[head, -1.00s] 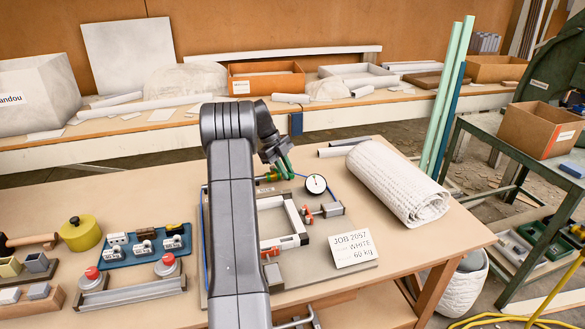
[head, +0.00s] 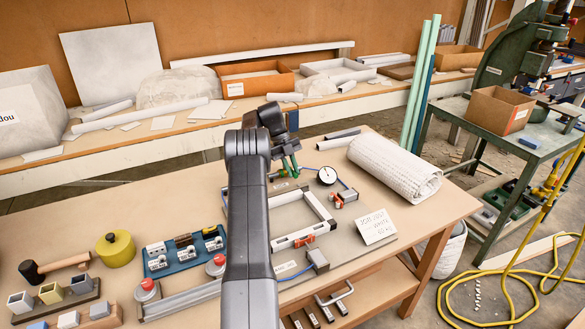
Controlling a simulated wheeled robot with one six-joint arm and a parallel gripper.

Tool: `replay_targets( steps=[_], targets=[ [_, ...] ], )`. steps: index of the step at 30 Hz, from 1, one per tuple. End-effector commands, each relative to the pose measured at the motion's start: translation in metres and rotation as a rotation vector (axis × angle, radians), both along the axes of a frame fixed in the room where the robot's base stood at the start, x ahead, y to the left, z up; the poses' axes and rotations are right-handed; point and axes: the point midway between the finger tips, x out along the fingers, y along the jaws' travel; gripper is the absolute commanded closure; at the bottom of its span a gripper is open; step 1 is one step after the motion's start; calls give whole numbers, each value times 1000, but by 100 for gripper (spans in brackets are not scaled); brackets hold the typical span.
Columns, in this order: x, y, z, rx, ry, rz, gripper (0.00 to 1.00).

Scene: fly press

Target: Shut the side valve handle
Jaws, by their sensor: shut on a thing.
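My gripper (head: 290,165) is at the back left corner of the pale square frame (head: 318,209) on the workbench. It is shut on what looks like the green side valve handle (head: 283,172), beside a small brass-coloured fitting. My own arm and wrist cover part of this spot, so the handle's exact angle cannot be told. A round white dial gauge (head: 327,175) stands just right of the gripper. Red clamps (head: 305,240) sit on the frame's near and right sides.
A rolled white blanket (head: 395,167) lies right of the frame, with a job card (head: 376,227) in front. Left are a blue tray (head: 184,252), red buttons (head: 148,285) and a yellow pot (head: 115,249). A yellow hose (head: 500,290) lies on the floor at right.

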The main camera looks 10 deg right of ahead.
Motion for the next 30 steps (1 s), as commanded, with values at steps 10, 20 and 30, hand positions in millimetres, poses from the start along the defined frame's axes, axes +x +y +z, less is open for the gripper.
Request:
replay_targets(
  steps=[10,20,30],
  targets=[
    [1,1,1,0,-3,-7,100],
    [1,1,1,0,-2,-6,63],
    [3,3,10,0,-1,-6,63]
  ],
)
